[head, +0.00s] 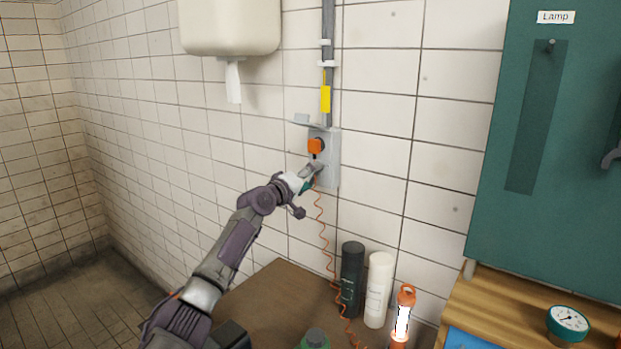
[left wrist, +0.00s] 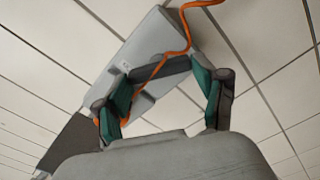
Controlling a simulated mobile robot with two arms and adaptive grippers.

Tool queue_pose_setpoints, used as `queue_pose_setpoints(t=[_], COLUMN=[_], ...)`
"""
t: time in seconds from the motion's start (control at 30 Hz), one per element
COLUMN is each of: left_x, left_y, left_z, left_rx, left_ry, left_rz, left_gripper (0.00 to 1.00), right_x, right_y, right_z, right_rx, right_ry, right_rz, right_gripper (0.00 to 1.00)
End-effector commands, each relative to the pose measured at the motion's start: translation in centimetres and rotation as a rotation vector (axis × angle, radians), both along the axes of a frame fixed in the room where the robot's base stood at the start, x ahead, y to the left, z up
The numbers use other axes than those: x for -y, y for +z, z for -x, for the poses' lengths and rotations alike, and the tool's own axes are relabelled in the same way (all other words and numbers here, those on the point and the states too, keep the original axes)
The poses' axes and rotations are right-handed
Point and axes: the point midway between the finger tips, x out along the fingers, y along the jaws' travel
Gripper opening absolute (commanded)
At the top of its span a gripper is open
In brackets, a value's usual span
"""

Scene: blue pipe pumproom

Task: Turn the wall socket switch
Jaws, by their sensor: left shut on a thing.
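The wall socket (head: 331,158) is a grey box on the tiled wall, with an orange plug (head: 316,146) in its upper part and a raised grey lid above it. In the left wrist view the grey socket box (left wrist: 150,45) lies behind the fingers. My left gripper (head: 312,172) is at the lower part of the box. Its green-padded fingers are on either side of a dark grey bar, which looks like the switch (left wrist: 160,72), and are shut on it. The gripper mostly hides the switch in the head view. My right gripper is not in view.
An orange coiled cable (head: 321,215) hangs below the socket and crosses the wrist view. A black bottle (head: 351,278), a white bottle (head: 378,288) and a lit orange lamp (head: 402,320) stand below. A white dispenser (head: 228,25) hangs upper left; a teal board (head: 560,150) is right.

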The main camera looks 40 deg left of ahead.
Motion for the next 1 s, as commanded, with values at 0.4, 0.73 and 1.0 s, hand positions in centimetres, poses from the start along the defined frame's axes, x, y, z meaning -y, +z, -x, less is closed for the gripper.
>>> queue_pose_setpoints(t=[0.4, 0.73, 1.0], left_x=[0.0, 0.1, 0.8], left_y=[0.1, -0.1, -0.1], left_z=[0.0, 1.9, 7.0], left_rx=[0.001, -0.001, -0.001], left_ry=[0.000, 0.000, 0.000], left_rz=[0.000, -0.005, -0.005], left_gripper=[0.96, 0.96, 0.96], right_x=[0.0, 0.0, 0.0], right_y=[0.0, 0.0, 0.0], right_z=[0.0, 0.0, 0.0], right_rx=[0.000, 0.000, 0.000], right_ry=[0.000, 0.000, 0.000], right_rz=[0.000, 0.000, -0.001], right_gripper=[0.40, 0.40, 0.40])
